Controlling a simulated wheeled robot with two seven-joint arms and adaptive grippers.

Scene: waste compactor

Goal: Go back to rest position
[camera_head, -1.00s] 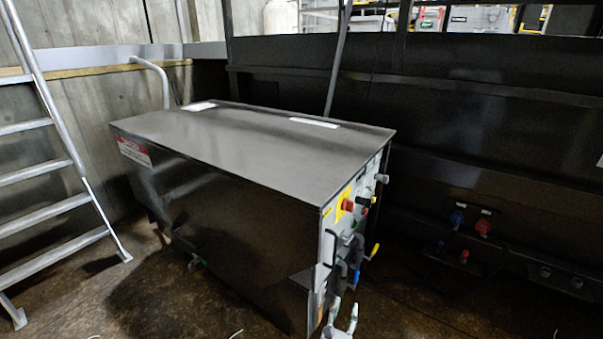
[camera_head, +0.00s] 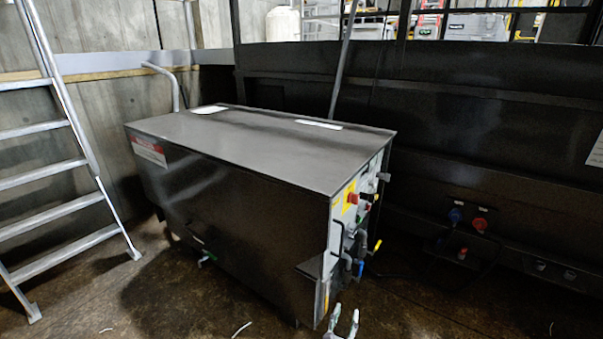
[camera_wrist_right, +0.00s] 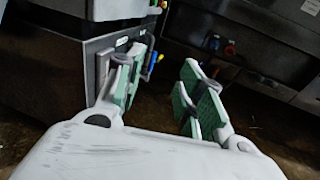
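My right gripper (camera_head: 346,312) shows at the bottom edge of the head view, in front of the lower right corner of the dark metal cabinet (camera_head: 230,210). In the right wrist view its two green-padded fingers (camera_wrist_right: 160,82) stand apart with nothing between them. The cabinet's control panel (camera_head: 345,215), with a red knob (camera_head: 352,198) and several levers and plugs, is beyond the fingers and not touched.
A metal ladder (camera_head: 75,130) stands at the left by a concrete wall. A large dark machine wall (camera_head: 480,110) with sockets (camera_head: 480,225) fills the right. Open floor (camera_head: 420,310) lies right of the cabinet. Small pale scraps (camera_head: 241,328) lie on the floor.

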